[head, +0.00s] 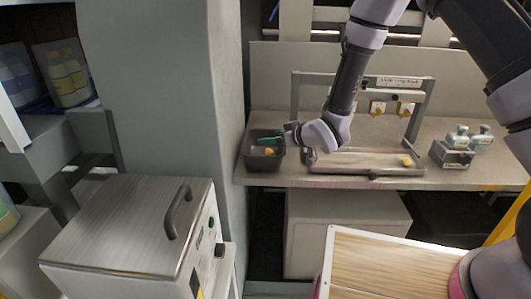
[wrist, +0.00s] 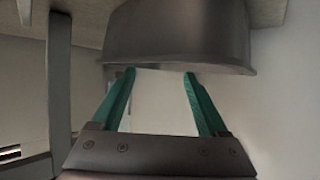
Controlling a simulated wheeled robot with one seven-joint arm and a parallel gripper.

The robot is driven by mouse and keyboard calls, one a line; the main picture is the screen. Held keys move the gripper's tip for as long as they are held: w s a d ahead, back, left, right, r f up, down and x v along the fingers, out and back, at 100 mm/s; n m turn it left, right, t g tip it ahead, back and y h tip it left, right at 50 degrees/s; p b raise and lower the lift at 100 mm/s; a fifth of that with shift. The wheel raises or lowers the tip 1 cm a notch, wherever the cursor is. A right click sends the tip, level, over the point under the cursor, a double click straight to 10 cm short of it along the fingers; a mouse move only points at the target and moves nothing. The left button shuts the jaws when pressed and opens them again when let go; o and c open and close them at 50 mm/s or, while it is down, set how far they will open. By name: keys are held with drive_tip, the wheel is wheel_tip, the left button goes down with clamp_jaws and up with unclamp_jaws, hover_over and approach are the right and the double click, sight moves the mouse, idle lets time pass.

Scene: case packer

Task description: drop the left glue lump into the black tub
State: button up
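The black tub (head: 249,161) stands at the left end of the bench, and its dark wall (wrist: 180,35) fills the top of the wrist view. A small yellow-orange glue lump (head: 269,151) shows inside the tub. Another yellow lump (head: 406,161) lies at the right end of the framed tray on the bench. My gripper (head: 268,142) is at the tub, its green fingers over the tub's right side. In the wrist view the fingers (wrist: 160,73) are apart with nothing seen between them.
The metal frame (head: 296,95) with its tray (head: 365,172) stands right of the tub, under my arm. A grey holder with bottles (head: 452,155) is further right. A grey column (head: 165,80) rises left of the tub. Bare bench (head: 395,128) shows behind.

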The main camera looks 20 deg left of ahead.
drive_tip(key=v, duration=1)
drive_tip(key=shift+s+d+r, duration=0.15)
drive_tip(key=shift+s+d, duration=0.1)
drive_tip(key=shift+d, duration=0.05)
drive_tip(key=w+d+r+m+t+h, duration=0.1)
drive_tip(key=w+d+r+m+h, duration=0.25)
drive_tip(key=d+r, duration=0.65)
drive_tip(key=w+d+r+m+t+h, duration=0.2)
drive_tip(key=w+d+r+m+h, duration=0.15)
drive_tip(key=d+r, duration=0.7)
drive_tip(key=s+d+r+m+g+h, duration=0.1)
drive_tip(key=s+d+r+m, duration=0.15)
drive_tip(key=d, duration=0.35)
drive_tip(key=s+d+r+m+h, duration=0.1)
drive_tip(key=s+d+m, duration=0.1)
drive_tip(key=s+d, duration=0.25)
drive_tip(key=s+d+r+m, duration=0.2)
drive_tip(key=s, duration=0.4)
drive_tip(key=s+d+r+m+g, duration=0.1)
drive_tip(key=s+d+r+m, duration=0.1)
drive_tip(key=s, duration=0.5)
drive_tip(key=shift+d+r, duration=0.5)
drive_tip(key=shift+d, duration=0.25)
